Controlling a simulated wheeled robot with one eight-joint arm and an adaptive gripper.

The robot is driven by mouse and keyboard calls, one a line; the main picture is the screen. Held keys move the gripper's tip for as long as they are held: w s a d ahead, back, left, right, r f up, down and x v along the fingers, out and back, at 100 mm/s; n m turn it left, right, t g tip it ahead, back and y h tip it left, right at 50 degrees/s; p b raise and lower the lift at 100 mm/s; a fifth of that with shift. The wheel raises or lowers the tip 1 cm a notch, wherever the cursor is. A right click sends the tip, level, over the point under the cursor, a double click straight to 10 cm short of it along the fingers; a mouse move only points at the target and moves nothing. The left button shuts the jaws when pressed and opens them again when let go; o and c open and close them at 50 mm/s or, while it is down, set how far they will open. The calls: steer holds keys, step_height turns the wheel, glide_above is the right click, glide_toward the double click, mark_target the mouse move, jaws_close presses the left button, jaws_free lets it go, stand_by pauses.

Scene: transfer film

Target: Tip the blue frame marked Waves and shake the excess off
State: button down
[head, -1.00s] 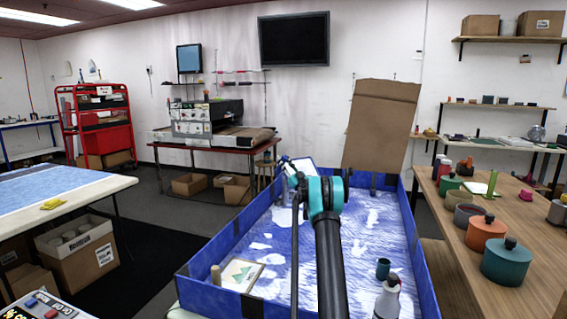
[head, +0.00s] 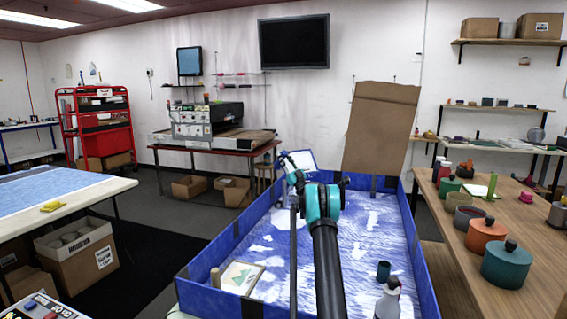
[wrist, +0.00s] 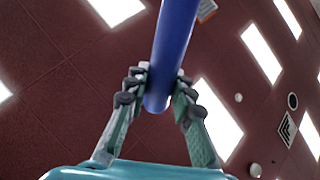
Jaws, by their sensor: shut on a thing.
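My gripper (wrist: 158,88) is shut on a blue bar, the edge of the blue frame (wrist: 174,45), which runs up and away between the fingers in the wrist view. In the head view, a small tilted blue-edged pale panel (head: 303,160), apparently the same frame, shows beyond my teal arm joint, above the far end of the blue-walled tray (head: 205,258). My arm hides part of it. The Waves marking cannot be read. The wrist view looks up at the ceiling.
The tray has a blue and white patchy floor. A card with green shapes (head: 242,277), a dark cup (head: 383,270) and a white bottle (head: 388,300) stand in its near part. A brown board (head: 380,128) rises behind. Pots (head: 507,264) crowd the right-hand table.

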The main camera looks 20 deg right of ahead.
steer(key=shift+f, duration=1.8)
steer(key=shift+r, duration=1.8)
steer(key=shift+f, duration=0.1)
step_height(320, 180, down, 3)
steer(key=shift+f, duration=0.2)
